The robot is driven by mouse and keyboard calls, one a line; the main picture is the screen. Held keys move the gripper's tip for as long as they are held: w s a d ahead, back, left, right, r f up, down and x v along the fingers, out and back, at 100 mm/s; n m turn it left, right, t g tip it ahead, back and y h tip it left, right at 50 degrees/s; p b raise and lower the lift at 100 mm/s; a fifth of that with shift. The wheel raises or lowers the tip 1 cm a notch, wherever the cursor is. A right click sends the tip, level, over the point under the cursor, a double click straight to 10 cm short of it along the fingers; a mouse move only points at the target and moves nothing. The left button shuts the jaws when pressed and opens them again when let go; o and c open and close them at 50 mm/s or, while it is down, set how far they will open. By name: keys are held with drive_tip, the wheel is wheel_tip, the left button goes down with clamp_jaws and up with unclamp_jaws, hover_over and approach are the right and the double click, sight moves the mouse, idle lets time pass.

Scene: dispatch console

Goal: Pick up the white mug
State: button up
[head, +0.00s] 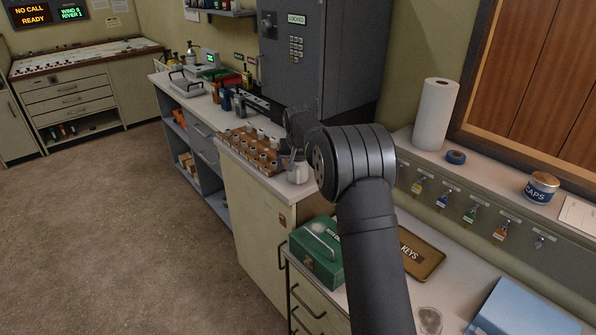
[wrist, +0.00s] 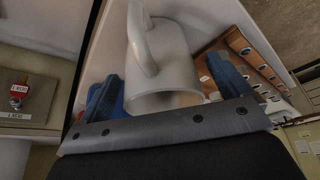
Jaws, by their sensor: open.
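The white mug (wrist: 172,62) fills the middle of the wrist view, with its handle toward the top left and its mouth facing my gripper. My gripper (wrist: 166,78) is open, with one blue finger on each side of the mug. I cannot tell whether the fingers touch it. In the head view, the mug (head: 297,170) stands near the counter's front corner, just left of my wrist. My own arm hides most of the gripper there.
A wooden rack with several small pieces (head: 252,148) stands close to the mug's left; it also shows in the wrist view (wrist: 238,52). A grey cabinet (head: 330,60) rises behind. A green box (head: 316,255) and a brown keys board (head: 420,255) lie on the lower counter.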

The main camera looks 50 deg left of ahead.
drive_tip(key=c, duration=1.2)
drive_tip(key=shift+r, duration=0.1)
